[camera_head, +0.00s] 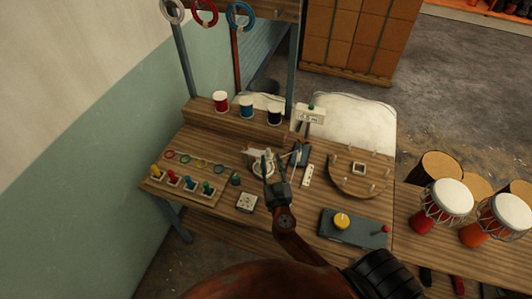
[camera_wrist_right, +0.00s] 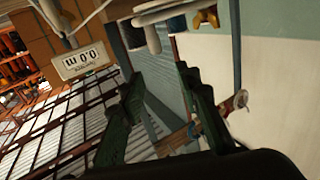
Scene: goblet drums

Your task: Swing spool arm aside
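My right gripper (camera_head: 271,172) is over the middle of the bench, beside a pale round winding device (camera_head: 258,162). In the wrist view its two dark green fingers (camera_wrist_right: 158,85) stand apart, with no object held between them. The gripper hides part of the device in the head view. My left gripper is not in view.
Red (camera_head: 220,101), blue (camera_head: 246,106) and black (camera_head: 274,115) spools stand on the back ledge. A meter (camera_wrist_right: 84,62) reads 0.0 m. A round pegged board (camera_head: 345,184), a yellow-knobbed box (camera_head: 342,221) and drums (camera_head: 444,202) lie to the right.

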